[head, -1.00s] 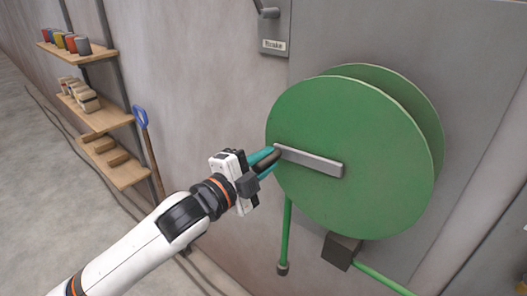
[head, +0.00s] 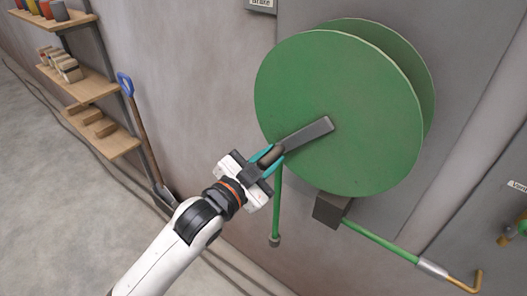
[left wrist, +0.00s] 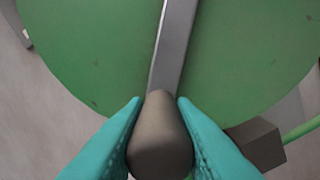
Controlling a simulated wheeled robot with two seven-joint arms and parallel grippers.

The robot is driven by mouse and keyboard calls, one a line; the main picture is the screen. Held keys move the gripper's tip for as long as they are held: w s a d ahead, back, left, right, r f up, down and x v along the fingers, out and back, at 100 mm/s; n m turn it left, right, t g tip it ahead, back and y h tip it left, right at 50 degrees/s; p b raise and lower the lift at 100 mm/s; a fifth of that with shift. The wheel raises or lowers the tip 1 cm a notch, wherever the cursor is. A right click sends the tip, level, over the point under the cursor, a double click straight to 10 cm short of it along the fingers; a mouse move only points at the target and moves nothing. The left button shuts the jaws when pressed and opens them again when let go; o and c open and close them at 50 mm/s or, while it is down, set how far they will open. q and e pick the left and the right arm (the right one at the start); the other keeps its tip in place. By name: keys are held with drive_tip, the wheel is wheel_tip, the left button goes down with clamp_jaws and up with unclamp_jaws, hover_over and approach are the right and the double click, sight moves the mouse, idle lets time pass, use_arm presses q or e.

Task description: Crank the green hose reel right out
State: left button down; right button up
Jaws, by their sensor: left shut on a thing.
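The green hose reel (head: 350,100) is mounted on a grey wall panel, its round face towards me. A flat grey crank arm (head: 308,136) runs from near the reel's middle down to the left. My left gripper (head: 268,157) is shut on the dark crank handle (head: 271,155) at the arm's outer end, by the reel's lower left edge. In the left wrist view the teal fingers lie on both sides of the rounded crank handle (left wrist: 160,135), and the crank arm (left wrist: 174,45) leads up from it. My right gripper is in neither view.
A green hose (head: 380,240) leaves a dark box (head: 329,209) under the reel and ends in a metal nozzle. Another green hose end (head: 276,215) hangs at the left. Shelves (head: 85,85) and a blue-handled shovel (head: 135,115) stand along the left wall.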

use_arm(q)
drive_tip(key=shift+d, duration=0.15)
idle(0.3)
drive_tip(key=c, duration=1.4)
unclamp_jaws()
drive_tip(key=shift+o, duration=1)
drive_tip(key=shift+d, duration=0.2)
drive_tip(key=shift+f, duration=0.1)
drive_tip(key=shift+a, duration=0.1)
drive_tip(key=shift+s+a, duration=0.2)
drive_tip(key=shift+s, duration=0.05)
drive_tip(key=b+v, duration=0.2)
drive_tip(key=v, duration=0.9)
drive_tip(key=shift+b, duration=0.3)
